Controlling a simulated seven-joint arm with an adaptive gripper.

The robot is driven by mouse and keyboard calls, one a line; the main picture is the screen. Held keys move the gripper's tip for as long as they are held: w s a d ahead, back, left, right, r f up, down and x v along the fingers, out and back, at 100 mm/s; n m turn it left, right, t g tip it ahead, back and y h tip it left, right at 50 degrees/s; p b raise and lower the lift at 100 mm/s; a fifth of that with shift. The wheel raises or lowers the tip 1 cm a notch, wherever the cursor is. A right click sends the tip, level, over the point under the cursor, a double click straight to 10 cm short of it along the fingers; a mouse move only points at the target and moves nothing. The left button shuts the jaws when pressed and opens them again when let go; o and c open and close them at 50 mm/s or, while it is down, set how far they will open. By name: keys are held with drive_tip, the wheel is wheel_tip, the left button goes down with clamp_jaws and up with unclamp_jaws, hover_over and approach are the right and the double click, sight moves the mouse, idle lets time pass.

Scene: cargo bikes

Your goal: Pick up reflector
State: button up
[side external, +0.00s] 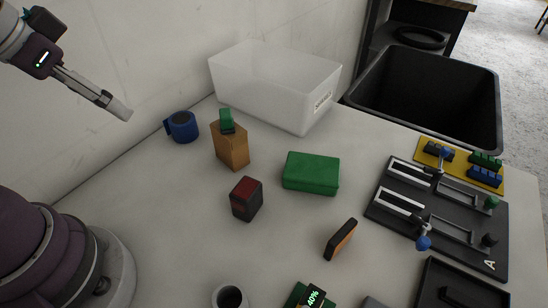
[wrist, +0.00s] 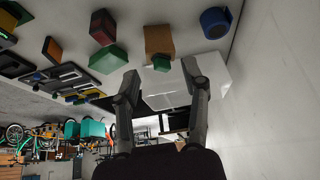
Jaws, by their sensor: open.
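Two things could be the reflector, and I cannot tell which. One is a thin black slab with an orange face (side external: 341,239), standing tilted at the front middle of the table; it shows at upper left in the wrist view (wrist: 52,50). The other is a dark block with a red top (side external: 247,198) near the table's middle, also in the wrist view (wrist: 103,27). My gripper (side external: 118,107) is high at upper left in the side view, well away from both. In the wrist view my gripper (wrist: 160,70) is open, with nothing between its fingers.
A blue tape roll (side external: 182,127), a cardboard box (side external: 230,147) with a green-black piece (side external: 227,121) on top, and a green box (side external: 311,173) stand around. Behind are a translucent bin (side external: 262,85) and black bin (side external: 430,95). A black fixture board (side external: 440,213) lies right.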

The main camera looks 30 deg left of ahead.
drive_tip(key=m+g+h, duration=0.1)
drive_tip(key=m, duration=0.2)
hover_over(340, 235)
drive_tip(key=s+a, duration=0.2)
wheel_tip(340, 235, down, 10)
drive_tip(key=x, duration=0.3)
drive_tip(key=s+x, duration=0.1)
drive_tip(key=x, duration=0.2)
drive_tip(key=d+x, duration=0.1)
drive_tip(key=x, duration=0.2)
drive_tip(key=shift+d+f, duration=0.15)
drive_tip(key=shift+f, duration=0.4)
drive_tip(key=shift+w+f, duration=0.2)
drive_tip(key=shift+f, duration=0.3)
clamp_jaws()
